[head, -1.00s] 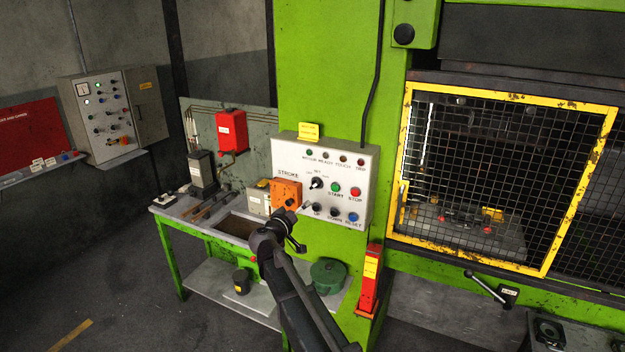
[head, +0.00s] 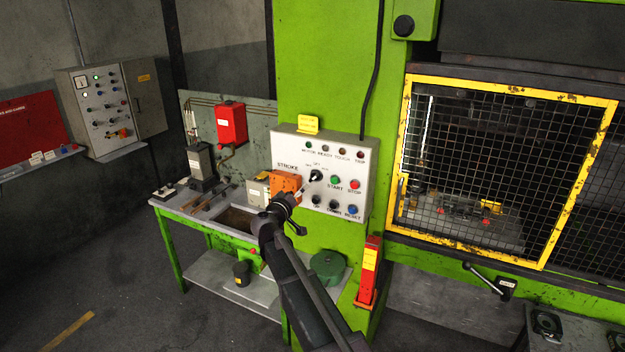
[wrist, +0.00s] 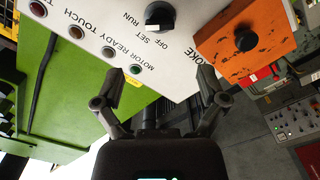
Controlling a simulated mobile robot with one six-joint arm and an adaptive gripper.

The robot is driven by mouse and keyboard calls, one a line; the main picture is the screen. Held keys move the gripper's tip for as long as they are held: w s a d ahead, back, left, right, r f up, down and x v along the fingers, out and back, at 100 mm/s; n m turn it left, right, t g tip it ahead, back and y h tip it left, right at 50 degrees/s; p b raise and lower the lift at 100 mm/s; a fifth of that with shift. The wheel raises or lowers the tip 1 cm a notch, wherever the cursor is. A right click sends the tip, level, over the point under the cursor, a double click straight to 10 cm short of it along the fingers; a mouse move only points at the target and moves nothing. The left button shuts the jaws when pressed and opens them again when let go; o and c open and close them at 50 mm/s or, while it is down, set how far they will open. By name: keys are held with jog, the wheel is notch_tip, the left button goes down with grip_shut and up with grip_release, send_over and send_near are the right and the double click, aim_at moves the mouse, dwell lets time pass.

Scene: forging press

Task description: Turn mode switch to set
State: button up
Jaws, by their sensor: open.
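The mode switch is a black rotary knob (head: 316,176) on the white control panel (head: 290,150), with OFF, SET and RUN lettered around it. In the wrist view the knob (wrist: 158,16) is at the top edge. Its pale mark faces the lettering near SET and OFF; I cannot tell exactly which position it points to. My gripper (wrist: 162,74) is open and empty, its fingers in front of the panel and apart from the knob. In the head view my gripper (head: 290,198) is low and left of the knob.
An orange box with a black knob (wrist: 245,40) sits beside the panel, close to my gripper's right finger in the wrist view. Start (head: 335,181) and stop (head: 355,185) buttons are right of the switch. A green-framed workbench (head: 190,222) stands left; a yellow-framed mesh guard (head: 500,95) stands right.

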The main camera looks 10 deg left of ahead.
aim_at(312, 179)
jog(key=x, duration=1)
jog(key=shift+w+d+f, duration=0.1)
jog(key=shift+w+d, duration=0.05)
jog(key=shift+w, duration=0.1)
jog(key=c, duration=1.2)
